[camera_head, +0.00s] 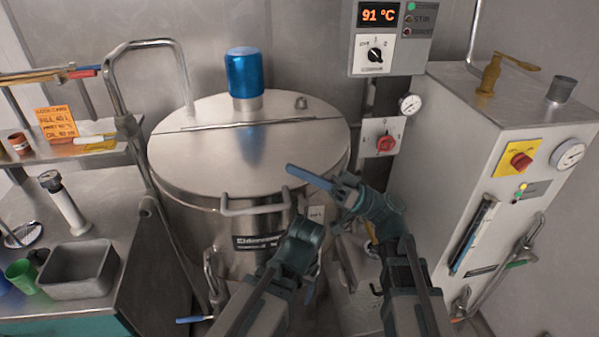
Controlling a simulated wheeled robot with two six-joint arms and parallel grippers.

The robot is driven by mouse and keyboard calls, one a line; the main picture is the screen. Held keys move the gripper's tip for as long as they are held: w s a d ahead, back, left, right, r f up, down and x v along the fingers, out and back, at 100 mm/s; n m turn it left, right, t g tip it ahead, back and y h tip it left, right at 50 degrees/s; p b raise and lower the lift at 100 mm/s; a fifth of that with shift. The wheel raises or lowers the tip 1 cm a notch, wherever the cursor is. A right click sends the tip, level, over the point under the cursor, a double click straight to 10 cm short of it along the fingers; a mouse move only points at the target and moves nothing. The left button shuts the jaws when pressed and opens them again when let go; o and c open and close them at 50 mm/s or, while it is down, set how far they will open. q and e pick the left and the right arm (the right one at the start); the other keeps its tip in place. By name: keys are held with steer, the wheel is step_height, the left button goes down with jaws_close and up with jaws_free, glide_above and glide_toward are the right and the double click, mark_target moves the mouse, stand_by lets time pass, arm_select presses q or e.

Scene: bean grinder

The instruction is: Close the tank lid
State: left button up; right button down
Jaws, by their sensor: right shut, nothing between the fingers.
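The round steel tank (211,228) stands in the middle. Its lid (190,165) lies flat across the top, with a hinge line across its rear part and a bar handle (240,211) at the front edge. My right gripper (348,190) is shut and empty, just right of the lid's front right rim. A blue bar (308,177) shows beside it, over the rim; I cannot tell what it is fixed to. My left gripper (306,233) is in front of the tank, near the handle's right end; its fingers are hard to make out.
A blue-capped motor (245,75) stands on the lid's rear. A control box (390,38) reads 91 °C above. A steel cabinet (440,160) stands at right. At left, a bench holds a grey tray (78,270). A curved pipe (112,85) runs beside the tank.

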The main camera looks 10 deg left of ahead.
steer(key=w+d+f+b, duration=0.2)
steer(key=d+b, duration=0.1)
steer(key=d, duration=0.6)
steer(key=shift+w+f+b, duration=0.25)
steer(key=shift+f+b, duration=0.05)
